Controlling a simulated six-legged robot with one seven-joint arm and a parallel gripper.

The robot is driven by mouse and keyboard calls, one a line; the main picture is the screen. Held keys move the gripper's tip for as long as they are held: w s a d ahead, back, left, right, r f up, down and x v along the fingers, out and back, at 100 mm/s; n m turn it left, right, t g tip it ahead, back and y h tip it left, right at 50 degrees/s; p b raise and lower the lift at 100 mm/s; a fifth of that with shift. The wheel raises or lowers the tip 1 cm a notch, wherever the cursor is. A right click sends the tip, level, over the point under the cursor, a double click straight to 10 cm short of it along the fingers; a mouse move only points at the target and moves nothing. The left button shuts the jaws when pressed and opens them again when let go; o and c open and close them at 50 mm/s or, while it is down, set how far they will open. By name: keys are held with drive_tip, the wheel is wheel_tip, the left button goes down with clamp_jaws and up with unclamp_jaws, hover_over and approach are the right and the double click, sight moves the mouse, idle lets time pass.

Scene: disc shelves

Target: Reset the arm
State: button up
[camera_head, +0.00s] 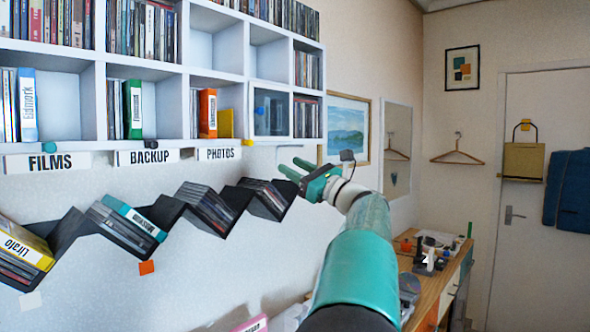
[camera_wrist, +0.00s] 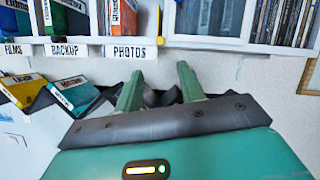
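My gripper (camera_head: 299,170) is at the end of my raised green arm, right of the zigzag disc rack and below the right end of the wall shelf. In the wrist view my gripper (camera_wrist: 158,85) shows two green fingers spread apart with nothing held between them. Part of the dark rack and its discs shows behind the fingers, partly hidden by them.
The white wall shelf (camera_head: 188,65) holds discs above labels for films, backup and photos. The dark zigzag rack (camera_head: 168,212) holds several cases on the wall. A wooden desk (camera_head: 432,284) with small items stands at the right. The space near the door (camera_head: 515,200) looks open.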

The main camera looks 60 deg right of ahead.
idle(0.3)
drive_tip(key=w+a+f+n+g+y, duration=0.25)
drive_tip(key=a+f+n, duration=0.2)
drive_tip(key=a, duration=0.55)
drive_tip(key=w+a+f+n+g+y, duration=0.1)
drive_tip(key=w+a+f+n+g, duration=0.4)
drive_tip(key=a, duration=0.6)
drive_tip(key=a+f+n+g+y, duration=0.25)
drive_tip(key=a+f, duration=0.35)
drive_tip(key=a, duration=0.4)
drive_tip(key=s+a+f+n+g+h, duration=0.1)
drive_tip(key=s+a+f+n+g, duration=0.1)
drive_tip(key=s+a+f+n, duration=0.25)
drive_tip(key=s+a+f+n+g, duration=0.2)
drive_tip(key=a+f+n, duration=0.2)
drive_tip(key=a+f, duration=0.3)
drive_tip(key=s+a+f+n+g+h, duration=0.2)
drive_tip(key=s+a+f+n+h, duration=0.3)
drive_tip(key=s+f+n, duration=0.6)
drive_tip(key=shift+s+a+f+n+g, duration=0.25)
drive_tip(key=shift+s+a+n+g, duration=0.15)
drive_tip(key=shift+a+n, duration=0.25)
